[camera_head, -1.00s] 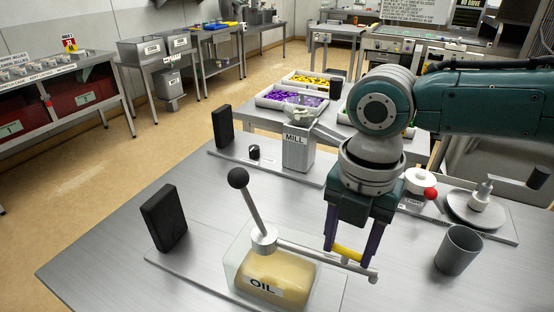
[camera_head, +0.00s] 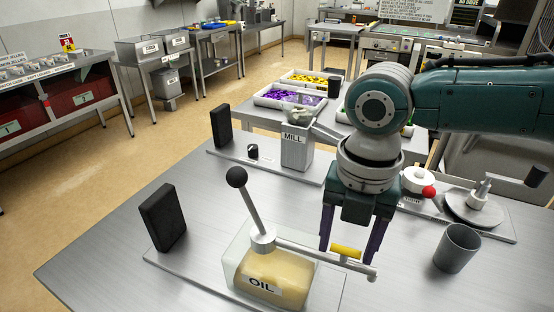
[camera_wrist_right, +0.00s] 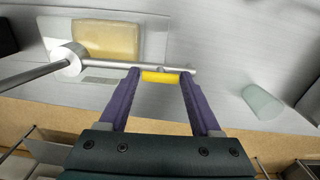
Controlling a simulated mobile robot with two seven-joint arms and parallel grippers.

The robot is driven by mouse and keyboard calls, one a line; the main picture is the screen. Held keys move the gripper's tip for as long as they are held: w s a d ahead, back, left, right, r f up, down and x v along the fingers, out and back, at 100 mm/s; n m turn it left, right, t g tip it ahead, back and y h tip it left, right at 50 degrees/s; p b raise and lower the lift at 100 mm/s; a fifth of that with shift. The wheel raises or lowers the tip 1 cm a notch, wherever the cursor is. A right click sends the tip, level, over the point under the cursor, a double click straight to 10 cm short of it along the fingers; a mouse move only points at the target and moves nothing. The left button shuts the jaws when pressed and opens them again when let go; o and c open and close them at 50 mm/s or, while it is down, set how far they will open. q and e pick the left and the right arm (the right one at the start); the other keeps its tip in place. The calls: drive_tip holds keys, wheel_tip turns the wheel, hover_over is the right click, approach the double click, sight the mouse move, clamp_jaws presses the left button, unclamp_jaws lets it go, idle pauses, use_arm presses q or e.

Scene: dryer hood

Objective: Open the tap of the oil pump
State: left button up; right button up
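The oil pump is a clear box (camera_head: 308,283) of yellowish oil labelled OIL, with a black-knobbed lever (camera_head: 250,205) rising from a round grey cap. A grey spout pipe (camera_head: 295,247) runs right from the cap and carries the yellow tap handle (camera_head: 346,251). In the right wrist view the yellow handle (camera_wrist_right: 161,77) lies between the fingertips with a small gap at each side. My left gripper is not in view.
A grey cup (camera_head: 458,249) stands right of the pipe end. A black block (camera_head: 163,217) stands left of the pump. The mill (camera_head: 297,151) is behind, and a round plate (camera_head: 462,208) with an upright piece is at the right. The front-left tabletop is clear.

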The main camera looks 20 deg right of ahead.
sight(346, 248)
drive_tip(key=shift+o, duration=1.4)
wheel_tip(346, 248, up, 10)
drive_tip(key=shift+b, duration=0.3)
drive_tip(key=s+a+f+m+t+y, duration=0.25)
drive_tip(key=s+a+f+m, duration=0.25)
drive_tip(key=s+a+m, duration=0.45)
drive_tip(key=s+d+m+t+h, duration=0.15)
drive_tip(key=s+d+m, duration=0.5)
drive_tip(key=m, duration=0.85)
wheel_tip(346, 248, up, 30)
drive_tip(key=p, duration=3)
drive_tip(key=shift+s+a+f+h, duration=0.15)
drive_tip(key=shift+f+h, duration=0.1)
drive_tip(key=shift+h, duration=0.15)
